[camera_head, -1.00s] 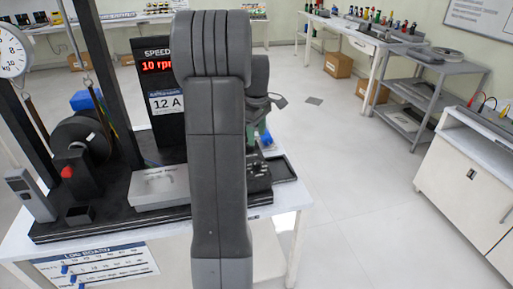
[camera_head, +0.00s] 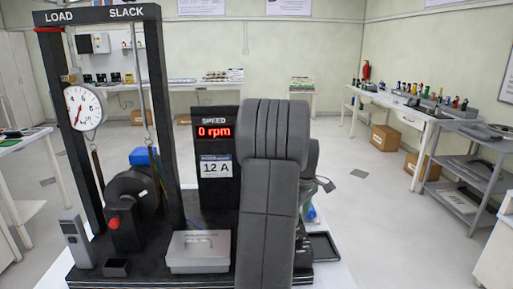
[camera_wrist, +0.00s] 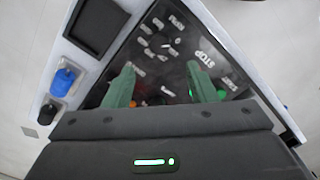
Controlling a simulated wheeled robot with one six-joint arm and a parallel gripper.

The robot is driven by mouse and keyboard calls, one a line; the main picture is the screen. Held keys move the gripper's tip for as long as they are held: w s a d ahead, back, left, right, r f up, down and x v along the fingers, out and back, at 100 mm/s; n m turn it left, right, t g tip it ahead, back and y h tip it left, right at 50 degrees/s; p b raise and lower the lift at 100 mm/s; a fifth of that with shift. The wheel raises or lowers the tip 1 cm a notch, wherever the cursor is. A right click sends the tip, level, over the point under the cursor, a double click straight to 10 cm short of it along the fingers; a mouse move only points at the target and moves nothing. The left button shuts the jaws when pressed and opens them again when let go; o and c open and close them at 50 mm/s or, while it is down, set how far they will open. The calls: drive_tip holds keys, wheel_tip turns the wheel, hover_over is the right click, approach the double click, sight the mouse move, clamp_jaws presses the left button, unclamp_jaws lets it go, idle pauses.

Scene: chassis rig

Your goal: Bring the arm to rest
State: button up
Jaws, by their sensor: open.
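My gripper (camera_wrist: 162,82) shows in the wrist view as two green fingers, spread apart with nothing between them. It is over a dark control panel (camera_wrist: 165,45) with white labels, one reading STOP. A green light shows by the right finger.
The rig's black frame (camera_head: 162,110) carries a dial gauge (camera_head: 83,107). A speed display (camera_head: 214,132) reads 0 rpm. A grey box (camera_head: 198,252) sits at the front. In the wrist view, a black tray (camera_wrist: 95,25) and a blue-capped bottle (camera_wrist: 64,81) lie left. Open floor (camera_head: 400,245) is at right.

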wheel_tip(320, 180, down, 9)
drive_tip(key=shift+f, duration=0.1)
idle(0.5)
